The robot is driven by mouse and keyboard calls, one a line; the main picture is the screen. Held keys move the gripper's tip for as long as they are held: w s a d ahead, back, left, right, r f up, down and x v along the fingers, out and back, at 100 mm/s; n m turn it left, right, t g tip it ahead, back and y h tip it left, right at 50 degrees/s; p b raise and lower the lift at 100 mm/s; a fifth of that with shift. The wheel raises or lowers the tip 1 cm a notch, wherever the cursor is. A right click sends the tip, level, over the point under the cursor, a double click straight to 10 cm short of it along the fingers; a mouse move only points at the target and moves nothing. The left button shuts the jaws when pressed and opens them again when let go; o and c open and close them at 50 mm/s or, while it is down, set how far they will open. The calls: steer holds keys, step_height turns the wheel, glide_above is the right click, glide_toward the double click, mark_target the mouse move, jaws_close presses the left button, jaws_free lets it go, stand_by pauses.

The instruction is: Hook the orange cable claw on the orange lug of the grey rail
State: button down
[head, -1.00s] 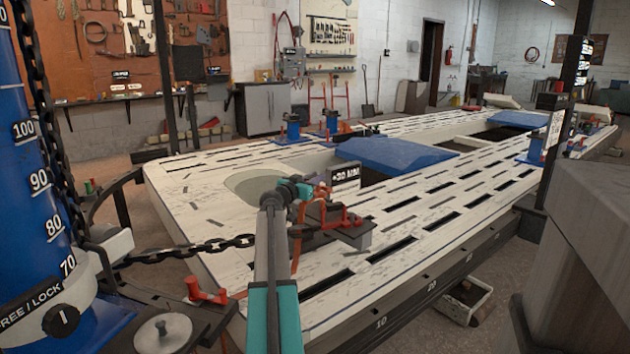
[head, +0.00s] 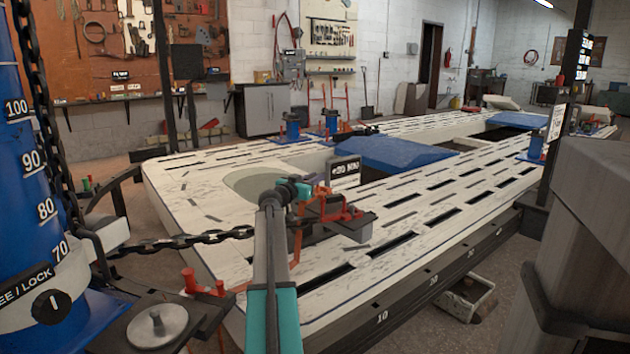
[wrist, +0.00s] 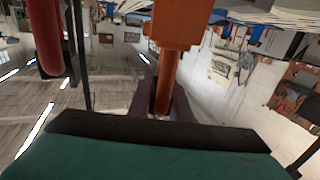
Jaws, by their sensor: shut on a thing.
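The orange cable claw (wrist: 168,75) fills the upper middle of the wrist view, between the dark fingers of my gripper (wrist: 160,103). In the head view my gripper (head: 308,208) is at the picture's middle, over the near end of the pale bench, shut on the claw. An orange cable (head: 297,245) hangs below it. The orange lug (head: 346,212) shows just right of the gripper, on the small grey rail (head: 358,232). Claw and lug overlap in the picture; I cannot tell whether they touch.
The pale slotted bench (head: 210,205) stretches to the back right. A sign (head: 345,172) stands behind the lug. A blue column (head: 35,190) and a chain (head: 190,240) are at left. A grey post (head: 590,230) blocks the right front.

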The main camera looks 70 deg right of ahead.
steer(key=shift+f+b, duration=1.5)
steer(key=shift+b, duration=0.1)
steer(key=shift+f, duration=0.1)
steer(key=c, duration=1.7)
jaws_free()
steer(key=shift+o, duration=0.8)
steer(key=shift+f, duration=0.1)
steer(key=shift+a, duration=0.1)
steer(key=p+v, duration=0.3)
steer(key=v, duration=1)
steer(key=shift+a+p, duration=0.35)
